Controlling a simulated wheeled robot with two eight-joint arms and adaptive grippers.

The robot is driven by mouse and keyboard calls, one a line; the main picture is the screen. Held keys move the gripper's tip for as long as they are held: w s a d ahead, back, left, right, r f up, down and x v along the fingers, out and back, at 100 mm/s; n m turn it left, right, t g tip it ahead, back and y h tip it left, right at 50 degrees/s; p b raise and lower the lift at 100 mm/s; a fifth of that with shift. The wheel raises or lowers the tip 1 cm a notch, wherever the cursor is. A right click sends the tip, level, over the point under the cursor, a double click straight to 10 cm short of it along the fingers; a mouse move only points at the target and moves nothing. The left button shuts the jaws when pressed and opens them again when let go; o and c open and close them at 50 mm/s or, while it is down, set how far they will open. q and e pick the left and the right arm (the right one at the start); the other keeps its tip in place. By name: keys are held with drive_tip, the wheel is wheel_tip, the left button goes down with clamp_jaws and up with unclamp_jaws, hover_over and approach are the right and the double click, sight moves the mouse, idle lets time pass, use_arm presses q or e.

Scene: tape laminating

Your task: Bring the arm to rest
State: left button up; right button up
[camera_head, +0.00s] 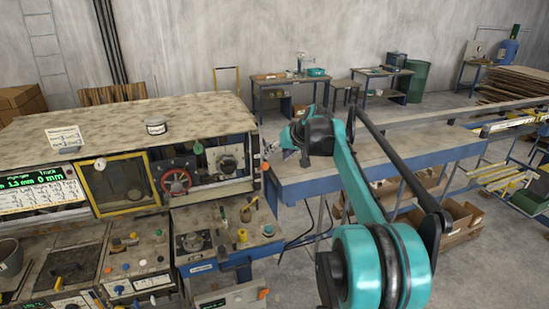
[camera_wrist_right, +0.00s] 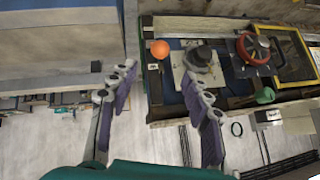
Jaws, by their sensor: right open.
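My right arm (camera_head: 355,180) is teal and black and reaches up from the lower right in the head view. Its gripper (camera_head: 270,150) is at the far end, beside the right side of the machine's upper housing, small and partly hidden by the wrist. In the right wrist view the gripper (camera_wrist_right: 158,82) has its two fingers spread apart with nothing between them. Past the fingers are the blue-grey table and the machine's side with its knobs. My left gripper is not in view.
The machine (camera_head: 130,120) has a red handwheel (camera_head: 176,180), a yellow-framed window (camera_head: 122,184) and a lower control panel.

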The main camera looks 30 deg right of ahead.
idle(0.4)
drive_tip(key=s+a+f+n+g+b, duration=0.1)
drive_tip(key=s+a+f+b, duration=0.6)
drive_tip(key=a, duration=0.4)
drive_tip(key=s+a+f+n+b, duration=0.1)
drive_tip(key=s+a+f+b, duration=0.4)
drive_tip(key=s+a+f, duration=0.45)
drive_tip(key=s+a+f+n+b, duration=0.1)
drive_tip(key=s+a+f+b, duration=0.2)
drive_tip(key=s+f, duration=0.4)
drive_tip(key=s+a+f+n+b, duration=0.1)
drive_tip(key=s+a+f+b, duration=0.3)
drive_tip(key=s+f, duration=0.4)
wheel_tip(320, 180, down, 6)
drive_tip(key=shift+a+r+g, duration=0.2)
drive_tip(key=shift+a+g, duration=0.1)
drive_tip(key=shift+a, duration=0.2)
drive_tip(key=shift+s, duration=0.1)
